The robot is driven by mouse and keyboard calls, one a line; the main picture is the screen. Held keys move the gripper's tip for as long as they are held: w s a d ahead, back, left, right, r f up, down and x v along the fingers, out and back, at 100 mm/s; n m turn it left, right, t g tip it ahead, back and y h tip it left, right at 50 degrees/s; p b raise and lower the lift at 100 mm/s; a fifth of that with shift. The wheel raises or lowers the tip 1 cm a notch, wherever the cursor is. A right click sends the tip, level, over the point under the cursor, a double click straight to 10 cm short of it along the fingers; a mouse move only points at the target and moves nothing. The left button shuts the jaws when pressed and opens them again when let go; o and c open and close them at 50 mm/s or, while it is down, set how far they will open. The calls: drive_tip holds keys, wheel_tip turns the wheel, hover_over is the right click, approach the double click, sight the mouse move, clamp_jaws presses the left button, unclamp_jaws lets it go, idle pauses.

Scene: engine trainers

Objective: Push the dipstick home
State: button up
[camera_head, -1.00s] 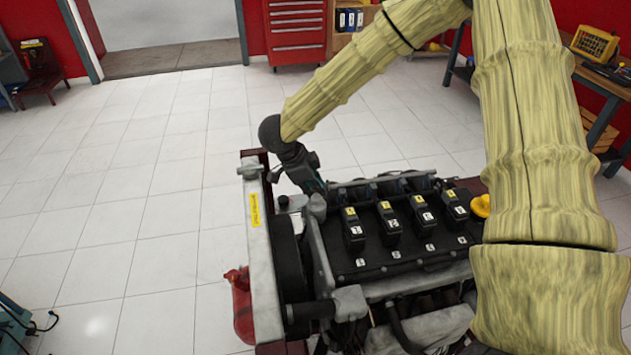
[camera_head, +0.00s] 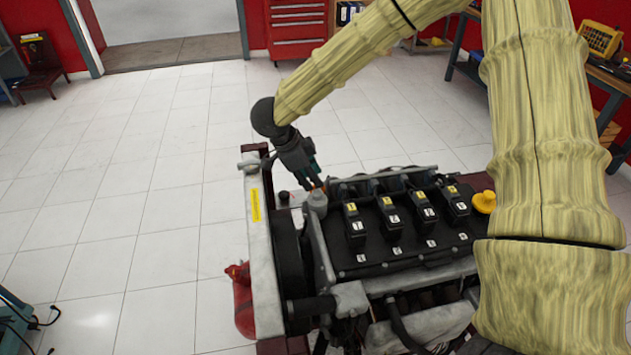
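The engine (camera_head: 400,250) stands on its stand in the middle of the view, with a black top cover and several numbered coils. My gripper (camera_head: 313,184) points down at the engine's back left corner, just above a grey round fitting (camera_head: 318,200). A small orange bit (camera_head: 319,185) shows at the fingertips; it may be the dipstick's handle, but it is too small to be sure. Its shaft and any tube are not visible. Whether the fingers are closed on it, I cannot tell.
A grey stand bar (camera_head: 262,270) with a yellow label runs along the engine's left side. A yellow cap (camera_head: 484,202) sits at the engine's right. A red tool cabinet (camera_head: 298,30) and a workbench (camera_head: 610,80) stand behind.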

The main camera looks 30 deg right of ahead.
drive_tip(key=v, duration=0.8)
drive_tip(key=shift+d, duration=0.1)
